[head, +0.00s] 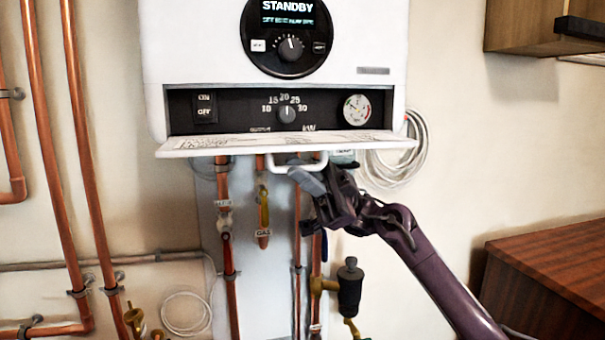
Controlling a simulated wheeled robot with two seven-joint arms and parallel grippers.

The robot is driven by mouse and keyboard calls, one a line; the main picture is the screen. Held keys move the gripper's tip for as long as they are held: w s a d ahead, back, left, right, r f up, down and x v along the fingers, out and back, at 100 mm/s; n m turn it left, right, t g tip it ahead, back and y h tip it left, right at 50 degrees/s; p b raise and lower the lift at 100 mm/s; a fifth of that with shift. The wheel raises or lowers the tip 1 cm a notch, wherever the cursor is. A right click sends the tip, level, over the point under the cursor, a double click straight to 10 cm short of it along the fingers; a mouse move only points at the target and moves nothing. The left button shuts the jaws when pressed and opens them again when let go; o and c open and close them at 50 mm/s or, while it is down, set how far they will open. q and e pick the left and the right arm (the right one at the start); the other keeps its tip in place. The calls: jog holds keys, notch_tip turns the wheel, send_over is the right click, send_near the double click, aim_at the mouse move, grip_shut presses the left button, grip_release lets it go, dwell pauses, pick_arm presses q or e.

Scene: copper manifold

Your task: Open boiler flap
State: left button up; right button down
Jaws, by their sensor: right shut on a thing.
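The white boiler (160,50) hangs on the wall. Its flap (290,146) is folded down and sticks out about level below the control panel. A white loop handle (272,165) hangs under the flap's front edge. My right gripper (305,172) comes up from the lower right and is shut on the handle, just below the flap. The exact contact is partly hidden by the fingers. My left gripper is not in view.
The opened recess shows an on/off switch (205,107), an output knob (287,114) and a gauge (356,109). Copper pipes (228,265) and a black valve (350,287) are below. A wooden cabinet (550,285) stands at right; a cable coil (412,160) hangs behind the flap's right end.

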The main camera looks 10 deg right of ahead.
jog(key=c, duration=1.8)
grip_release()
jog(key=v, duration=0.7)
jog(key=shift+d+f, duration=0.25)
jog(key=shift+w, duration=0.15)
